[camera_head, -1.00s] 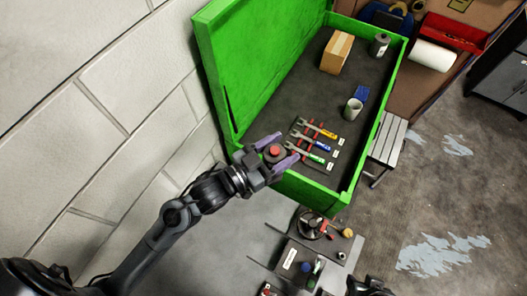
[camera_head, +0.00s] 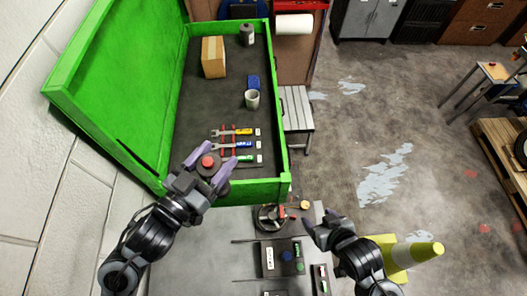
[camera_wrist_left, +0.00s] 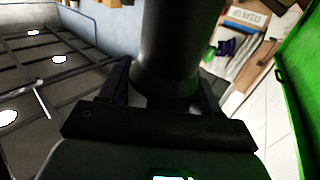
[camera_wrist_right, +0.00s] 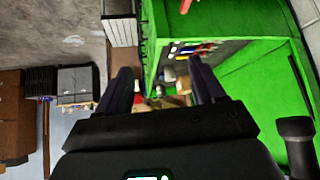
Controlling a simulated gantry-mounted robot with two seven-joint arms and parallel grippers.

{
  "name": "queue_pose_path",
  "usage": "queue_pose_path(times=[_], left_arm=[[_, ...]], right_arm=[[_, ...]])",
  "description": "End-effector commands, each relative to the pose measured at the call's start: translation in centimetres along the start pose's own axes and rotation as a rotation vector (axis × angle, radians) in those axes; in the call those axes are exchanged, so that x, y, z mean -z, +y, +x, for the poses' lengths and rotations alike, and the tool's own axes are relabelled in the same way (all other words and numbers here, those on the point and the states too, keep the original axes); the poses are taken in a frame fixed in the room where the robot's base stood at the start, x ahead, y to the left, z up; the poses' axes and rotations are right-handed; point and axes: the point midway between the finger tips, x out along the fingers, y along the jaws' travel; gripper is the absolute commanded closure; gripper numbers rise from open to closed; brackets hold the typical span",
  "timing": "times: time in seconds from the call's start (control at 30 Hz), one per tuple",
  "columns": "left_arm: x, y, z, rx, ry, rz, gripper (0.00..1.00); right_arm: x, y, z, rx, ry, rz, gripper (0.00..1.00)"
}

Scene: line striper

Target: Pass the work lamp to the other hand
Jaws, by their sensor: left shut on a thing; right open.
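The work lamp (camera_head: 207,163) is a dark, round body with a red top. My left gripper (camera_head: 212,172) is shut on it and holds it at the near left corner of the green chest. In the left wrist view the lamp (camera_wrist_left: 165,50) is a thick black cylinder between the fingers, and its far end is cut off. My right gripper (camera_head: 325,214) is open and empty, to the right of the chest's near corner and apart from the lamp. The right wrist view shows its spread fingers (camera_wrist_right: 162,85) facing the green chest.
The open green chest (camera_head: 283,150) holds wrenches (camera_head: 232,132), a cup (camera_head: 252,98), a blue item, a cardboard box (camera_head: 213,57) and a grey canister (camera_head: 247,34). A grey step stool (camera_head: 297,108) stands beside it.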

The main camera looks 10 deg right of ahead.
Motion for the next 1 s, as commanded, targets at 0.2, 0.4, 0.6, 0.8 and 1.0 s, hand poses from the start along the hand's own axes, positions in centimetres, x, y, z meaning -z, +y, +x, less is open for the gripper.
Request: queue_pose_path(times=[0.2, 0.4, 0.6, 0.8, 1.0], left_arm=[[0.1, 0.0, 0.0, 0.0, 0.002, 0.0, 1.0], [0.1, 0.0, 0.0, 0.0, 0.003, 0.0, 1.0], [0.1, 0.0, 0.0, 0.0, 0.003, 0.0, 1.0], [0.1, 0.0, 0.0, 0.0, 0.003, 0.0, 1.0], [0.1, 0.0, 0.0, 0.0, 0.003, 0.0, 1.0]], right_arm=[[2.0, -7.2, 2.8, 0.228, 0.257, -0.078, 0.32], [4.2, -15.1, 3.0, 0.539, 0.495, -0.146, 0.32], [4.9, -21.5, 1.0, 0.92, 0.675, -0.199, 0.32], [4.6, -23.6, -1.4, 1.32, 0.741, -0.238, 0.32], [5.7, -21.2, -2.1, 1.59, 0.693, -0.277, 0.32]])
